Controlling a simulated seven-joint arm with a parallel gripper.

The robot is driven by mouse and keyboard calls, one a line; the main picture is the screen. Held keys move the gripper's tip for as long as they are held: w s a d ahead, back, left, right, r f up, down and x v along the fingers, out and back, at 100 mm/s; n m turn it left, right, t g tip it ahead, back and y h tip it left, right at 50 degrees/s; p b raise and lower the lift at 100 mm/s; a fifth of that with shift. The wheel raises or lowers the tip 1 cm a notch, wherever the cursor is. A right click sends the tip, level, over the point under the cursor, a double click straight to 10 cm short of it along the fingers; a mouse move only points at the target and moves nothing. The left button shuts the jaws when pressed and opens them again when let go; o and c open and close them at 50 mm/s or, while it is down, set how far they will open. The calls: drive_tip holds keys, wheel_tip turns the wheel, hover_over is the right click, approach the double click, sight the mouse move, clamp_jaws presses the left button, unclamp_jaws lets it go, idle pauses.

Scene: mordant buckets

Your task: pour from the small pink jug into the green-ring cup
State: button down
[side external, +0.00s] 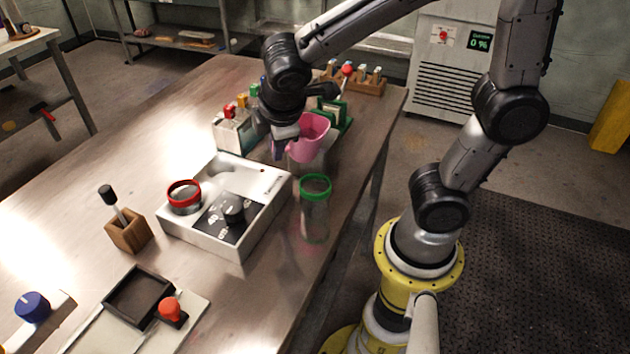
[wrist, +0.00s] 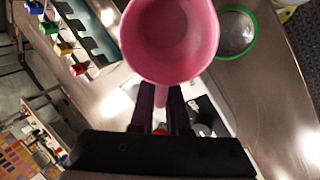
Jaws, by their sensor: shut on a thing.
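The small pink jug (side external: 311,138) is held up in my gripper (side external: 282,150), above the table and behind the green-ring cup. In the wrist view the jug (wrist: 170,40) fills the top middle, and my gripper (wrist: 160,110) is shut on its handle. The jug looks roughly upright in the side view; I cannot tell how much is in it. The green-ring cup (side external: 315,211) is a clear cup with a green rim, standing on the table near its right edge.
A white box (side external: 252,226) with a red-ring cup (side external: 184,195) and a black dial stands left of the green-ring cup. Racks with coloured tops (side external: 236,126) and a wooden bottle holder (side external: 368,86) stand behind. The table's right edge is close to the cup.

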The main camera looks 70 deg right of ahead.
drive_tip(key=shift+s+a+f+g+y, duration=0.15)
drive_tip(key=shift+a+g+y, duration=0.05)
drive_tip(key=shift+g+y, duration=0.65)
drive_tip(key=shift+s+a+f+g+y, duration=0.15)
drive_tip(key=shift+g+y, duration=0.7)
drive_tip(key=shift+r, duration=3)
drive_tip(key=w+d+f+m, duration=0.1)
drive_tip(key=w+f+m, duration=0.2)
drive_tip(key=w, duration=0.9)
drive_tip(key=w+f+m, duration=0.4)
drive_tip(key=w+m, duration=0.2)
drive_tip(key=w, duration=0.7)
drive_tip(key=shift+d+f, duration=0.25)
drive_tip(key=shift+d, duration=0.15)
drive_tip(key=shift+s, duration=0.15)
